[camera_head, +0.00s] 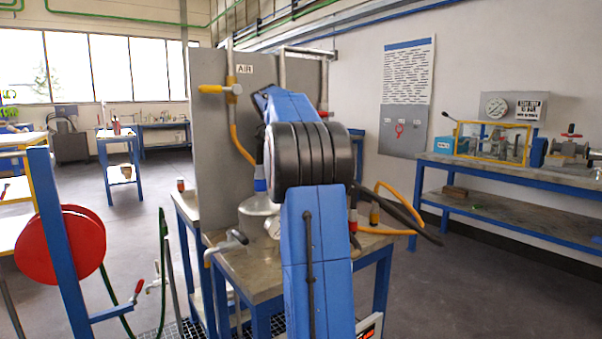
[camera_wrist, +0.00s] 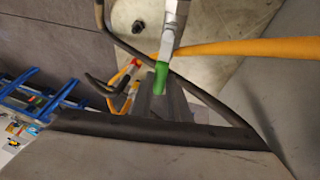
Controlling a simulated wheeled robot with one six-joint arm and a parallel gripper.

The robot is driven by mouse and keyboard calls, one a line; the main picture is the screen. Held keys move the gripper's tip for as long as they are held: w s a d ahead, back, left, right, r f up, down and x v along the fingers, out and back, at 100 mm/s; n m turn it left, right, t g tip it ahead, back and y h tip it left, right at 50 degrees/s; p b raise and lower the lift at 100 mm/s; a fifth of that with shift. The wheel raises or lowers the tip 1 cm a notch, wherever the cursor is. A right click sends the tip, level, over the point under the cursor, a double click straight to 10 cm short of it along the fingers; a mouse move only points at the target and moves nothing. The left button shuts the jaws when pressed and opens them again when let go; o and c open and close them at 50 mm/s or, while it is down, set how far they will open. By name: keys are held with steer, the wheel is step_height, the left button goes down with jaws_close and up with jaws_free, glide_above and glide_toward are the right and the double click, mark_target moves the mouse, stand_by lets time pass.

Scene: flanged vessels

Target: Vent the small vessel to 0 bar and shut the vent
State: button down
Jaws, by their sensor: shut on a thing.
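The small vessel (camera_head: 258,218) is a grey metal body on the workbench, partly hidden behind my blue arm in the head view. In the wrist view, a metal valve lever (camera_wrist: 172,35) with a green grip (camera_wrist: 161,76) reaches down to my gripper (camera_wrist: 160,98). My gripper is shut on the green end of this lever. The head view hides the gripper behind my arm. I cannot read any pressure on a gauge, and I cannot tell whether the vent is open or shut.
A yellow hose (camera_wrist: 245,46) crosses close to the lever, with dark cables around it. A grey panel (camera_head: 212,150) with a yellow-handled valve (camera_head: 220,89) stands behind the workbench (camera_head: 262,286). A red hose reel (camera_head: 62,258) is at left.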

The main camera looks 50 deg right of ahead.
steer(key=c, duration=1.7)
jaws_free()
steer(key=shift+o, duration=0.2)
steer(key=shift+r, duration=0.1)
step_height(320, 180, up, 10)
steer(key=shift+s, duration=0.15)
